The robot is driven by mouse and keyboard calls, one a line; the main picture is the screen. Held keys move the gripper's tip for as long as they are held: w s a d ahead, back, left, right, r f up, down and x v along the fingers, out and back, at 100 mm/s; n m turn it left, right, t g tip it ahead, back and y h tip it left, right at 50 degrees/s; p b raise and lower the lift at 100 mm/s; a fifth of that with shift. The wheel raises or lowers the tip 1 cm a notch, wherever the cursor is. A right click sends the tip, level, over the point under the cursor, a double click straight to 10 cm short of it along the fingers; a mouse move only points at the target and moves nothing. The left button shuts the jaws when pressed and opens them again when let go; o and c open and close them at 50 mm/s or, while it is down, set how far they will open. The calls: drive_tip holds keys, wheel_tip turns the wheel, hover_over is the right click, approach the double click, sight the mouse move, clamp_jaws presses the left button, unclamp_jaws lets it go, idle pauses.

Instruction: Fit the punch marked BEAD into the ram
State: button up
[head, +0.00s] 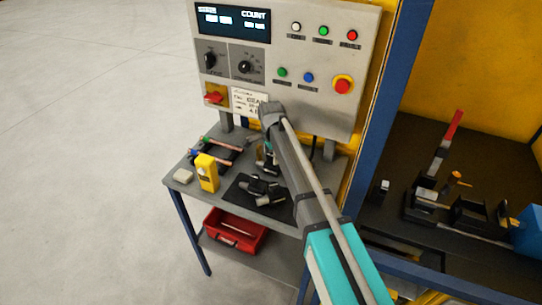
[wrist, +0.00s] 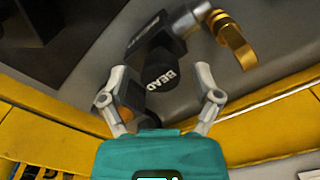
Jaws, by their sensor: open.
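A black cylindrical punch with BEAD in white letters (wrist: 158,76) shows in the wrist view, between and just beyond the fingers of my gripper (wrist: 160,98). The fingers stand apart on either side, and I see no contact with the punch. A dark angled piece with white lettering lies behind it, and a brass-coloured part (wrist: 236,46) sticks out to the right. In the head view my arm reaches to the grey bench under the control panel; the fingers are hidden or too small there. Black tooling pieces (head: 264,190) lie on a dark mat. I cannot make out the ram.
The control panel (head: 315,62) stands behind the bench. A red bin (head: 236,232) sits below. To the right, a yellow enclosure holds a dark deck with tooling and a red-handled lever (head: 452,128).

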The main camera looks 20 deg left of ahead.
drive_tip(key=shift+r, duration=0.15)
wheel_tip(320, 180, up, 12)
drive_tip(key=p, duration=1.2)
idle(0.7)
drive_tip(key=shift+o, duration=0.4)
drive_tip(key=n, duration=2.5)
drive_tip(key=shift+s+a+f+n, duration=0.1)
drive_tip(key=shift+s+f+n, duration=0.1)
drive_tip(key=shift+n, duration=0.2)
